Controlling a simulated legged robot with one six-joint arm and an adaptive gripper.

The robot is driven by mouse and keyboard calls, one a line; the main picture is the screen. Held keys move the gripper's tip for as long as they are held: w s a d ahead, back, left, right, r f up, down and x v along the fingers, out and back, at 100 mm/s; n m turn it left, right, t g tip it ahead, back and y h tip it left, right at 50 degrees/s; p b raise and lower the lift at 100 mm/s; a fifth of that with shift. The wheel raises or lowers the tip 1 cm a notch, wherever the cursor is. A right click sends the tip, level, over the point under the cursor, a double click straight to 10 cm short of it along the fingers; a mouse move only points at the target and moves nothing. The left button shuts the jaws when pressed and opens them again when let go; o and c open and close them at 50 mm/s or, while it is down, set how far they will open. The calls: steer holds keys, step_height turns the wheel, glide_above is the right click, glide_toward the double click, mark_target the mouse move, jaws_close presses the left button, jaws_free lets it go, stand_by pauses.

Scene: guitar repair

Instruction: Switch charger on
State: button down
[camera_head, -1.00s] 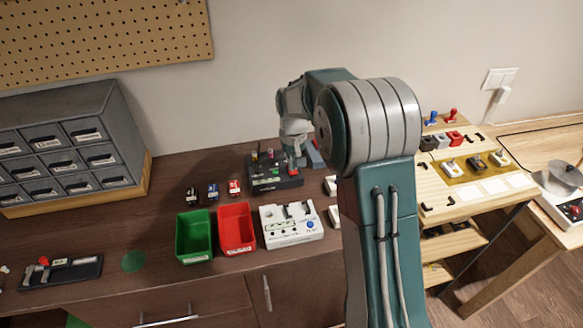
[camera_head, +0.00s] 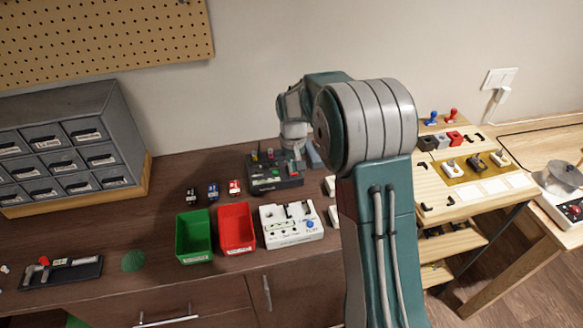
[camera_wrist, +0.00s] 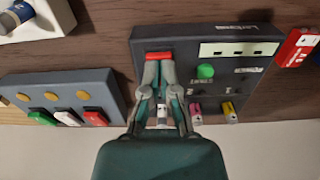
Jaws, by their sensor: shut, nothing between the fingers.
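The charger is a dark box (camera_head: 262,186) at the back of the brown workbench in the head view. In the wrist view the charger (camera_wrist: 235,90) lies ahead of me, with a red switch (camera_wrist: 158,55) at one corner and a round green light or button (camera_wrist: 205,71). Pink-topped and yellow-topped cylinders stand in it. My gripper (camera_wrist: 158,70) is shut and empty, its fingertips right at the red switch; I cannot tell whether they touch. My arm hides most of the gripper in the head view.
A grey panel with coloured switches (camera_wrist: 60,90) sits beside the charger. A green bin (camera_head: 194,238), a red bin (camera_head: 237,230) and a white device (camera_head: 291,226) stand in front. Small batteries (camera_head: 213,191) lie to the left. The wall is close behind.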

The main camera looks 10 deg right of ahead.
steer(key=shift+r, duration=3.5)
steer(key=shift+s+r, duration=0.1)
steer(key=s+r+t, duration=0.2)
steer(key=s+r, duration=0.4)
steer(key=s, duration=0.5)
steer(key=s+r+t, duration=0.2)
steer(key=s+r, duration=0.5)
steer(key=s, duration=0.4)
steer(key=s+f+t, duration=0.1)
steer(key=s+f, duration=0.1)
steer(key=s, duration=0.7)
steer(key=shift+f+t, duration=0.15)
steer(key=shift+t, duration=0.15)
